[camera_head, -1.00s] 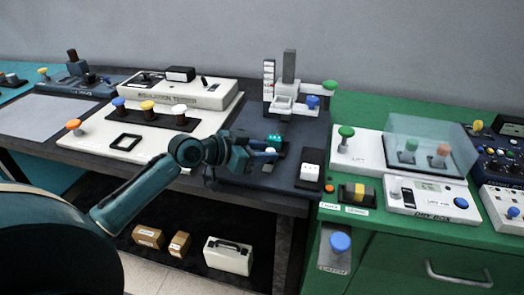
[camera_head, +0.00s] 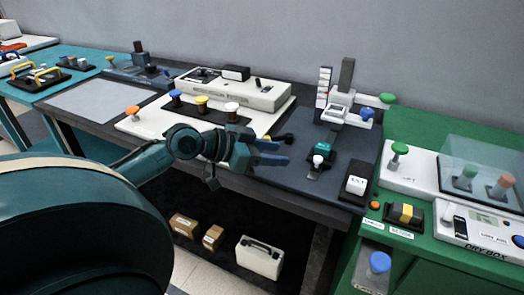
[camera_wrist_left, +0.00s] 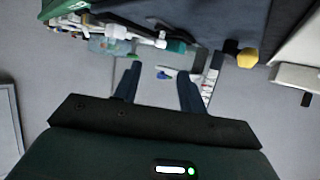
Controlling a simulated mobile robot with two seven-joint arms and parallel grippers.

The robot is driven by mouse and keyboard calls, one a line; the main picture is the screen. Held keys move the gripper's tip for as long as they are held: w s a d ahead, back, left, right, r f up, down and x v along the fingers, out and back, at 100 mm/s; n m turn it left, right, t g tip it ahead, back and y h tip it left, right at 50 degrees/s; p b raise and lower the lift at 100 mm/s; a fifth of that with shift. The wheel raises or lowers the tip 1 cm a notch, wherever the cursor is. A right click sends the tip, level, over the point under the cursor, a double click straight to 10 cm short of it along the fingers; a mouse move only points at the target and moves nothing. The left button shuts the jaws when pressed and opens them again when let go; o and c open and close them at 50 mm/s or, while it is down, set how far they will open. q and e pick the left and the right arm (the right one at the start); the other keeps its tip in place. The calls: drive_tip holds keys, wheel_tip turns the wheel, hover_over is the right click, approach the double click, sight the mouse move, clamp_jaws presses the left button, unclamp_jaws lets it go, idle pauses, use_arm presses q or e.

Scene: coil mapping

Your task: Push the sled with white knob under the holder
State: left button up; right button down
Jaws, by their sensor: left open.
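The sled (camera_head: 314,172) is a narrow strip with an upright white knob (camera_head: 318,160) and a teal block (camera_head: 323,145) behind the knob. It lies on the dark blue-grey base plate, in front of the holder (camera_head: 337,112), a grey and white stand with an upright column and a white scale. The sled's teal block stands apart from the holder, nearer me. My left gripper (camera_head: 284,153) is open and empty, left of the white knob with a visible gap. Its two fingers (camera_wrist_left: 158,84) also show in the left wrist view, with nothing between them. My right gripper is out of view.
A white block (camera_head: 355,186) stands right of the sled. Green and blue knobs (camera_head: 386,98) stick out beside the holder. The green bench holds a clear cover (camera_head: 478,165).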

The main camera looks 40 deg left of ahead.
use_arm(q)
drive_tip(key=shift+v, duration=1.35)
